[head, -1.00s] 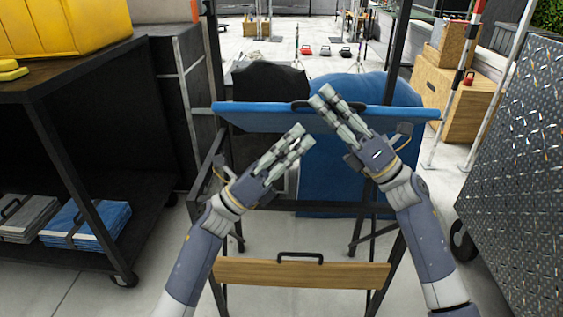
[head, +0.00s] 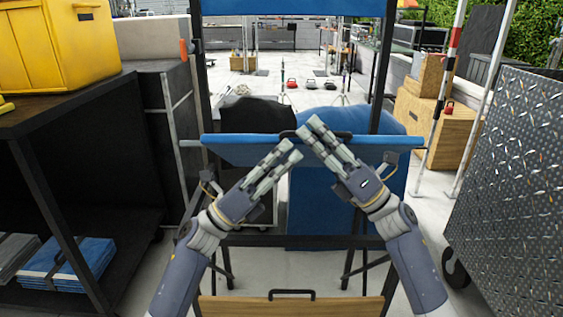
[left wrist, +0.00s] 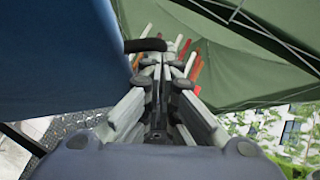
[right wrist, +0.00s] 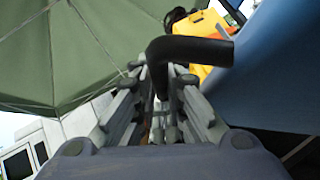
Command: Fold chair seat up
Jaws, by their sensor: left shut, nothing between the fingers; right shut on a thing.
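The chair has a blue seat (head: 235,150) in a black frame, with a black handle (head: 341,134) at the seat's edge. My right gripper (head: 311,124) is shut on this handle. The right wrist view shows the black handle (right wrist: 190,50) at the fingertips, beside the blue seat (right wrist: 270,75). My left gripper (head: 292,151) is shut and empty, just left of the handle, in front of the seat. In the left wrist view, the handle's end (left wrist: 145,45) is close to the fingertips. The seat's exact tilt is hard to tell.
A wooden footrest (head: 240,306) with a black handle crosses the chair's lower front. A dark shelf (head: 75,110) bearing a yellow box (head: 65,45) stands left. A metal tread-plate panel (head: 515,165) stands right. The chair's blue backrest (head: 290,7) shows at the top.

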